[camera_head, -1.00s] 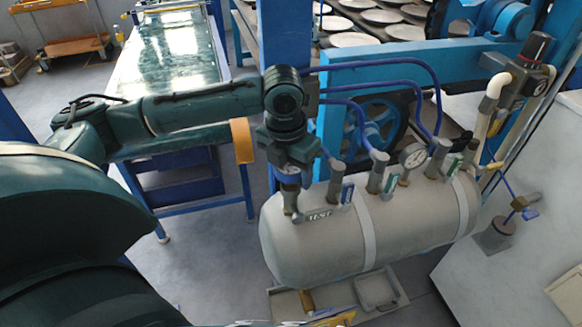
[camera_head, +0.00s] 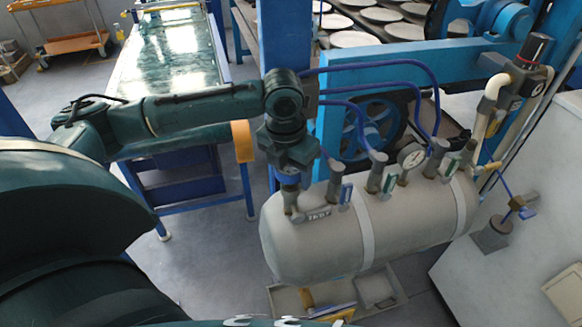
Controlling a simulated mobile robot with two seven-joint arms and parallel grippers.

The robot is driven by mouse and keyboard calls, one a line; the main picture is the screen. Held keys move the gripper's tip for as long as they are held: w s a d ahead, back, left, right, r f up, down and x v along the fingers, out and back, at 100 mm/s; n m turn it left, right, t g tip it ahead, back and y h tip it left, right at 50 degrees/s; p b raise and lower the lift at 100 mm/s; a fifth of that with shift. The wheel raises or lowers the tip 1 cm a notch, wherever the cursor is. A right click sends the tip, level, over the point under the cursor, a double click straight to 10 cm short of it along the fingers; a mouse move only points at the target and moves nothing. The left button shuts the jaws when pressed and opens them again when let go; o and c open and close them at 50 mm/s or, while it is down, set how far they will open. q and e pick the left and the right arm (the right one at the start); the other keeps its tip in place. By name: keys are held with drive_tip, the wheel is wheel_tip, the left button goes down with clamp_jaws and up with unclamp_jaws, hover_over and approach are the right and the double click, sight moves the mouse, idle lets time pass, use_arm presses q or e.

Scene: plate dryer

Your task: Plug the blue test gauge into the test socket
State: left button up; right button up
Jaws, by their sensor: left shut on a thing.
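My left gripper (camera_head: 289,173) points down over the left end of a grey tank. It is shut on the blue test gauge (camera_head: 290,180), of which only a small blue part shows below the dark wrist. The test socket (camera_head: 293,210) is the short grey fitting on top of the tank, beside a small plate (camera_head: 318,215) that reads TEST. The gauge is right above the socket and appears to meet it. I cannot tell how deep it sits. My right gripper is not in view.
A tray (camera_head: 380,290) lies on the floor below. A blue frame post (camera_head: 287,40) stands close behind my left wrist.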

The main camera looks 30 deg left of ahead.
sight(286, 169)
use_arm(q)
drive_tip(key=shift+f, duration=0.15)
idle(0.3)
drive_tip(key=shift+f, duration=0.4)
drive_tip(key=o, duration=0.8)
drive_tip(key=shift+s+r+p, duration=0.2)
drive_tip(key=shift+r+p, duration=0.8)
drive_tip(key=shift+r, duration=0.8)
drive_tip(key=shift+s+r, duration=0.15)
drive_tip(key=shift+r, duration=1.05)
drive_tip(key=shift+s+r, duration=0.2)
drive_tip(key=shift+r, duration=1)
drive_tip(key=shift+s+r, duration=0.15)
drive_tip(key=shift+r, duration=1.05)
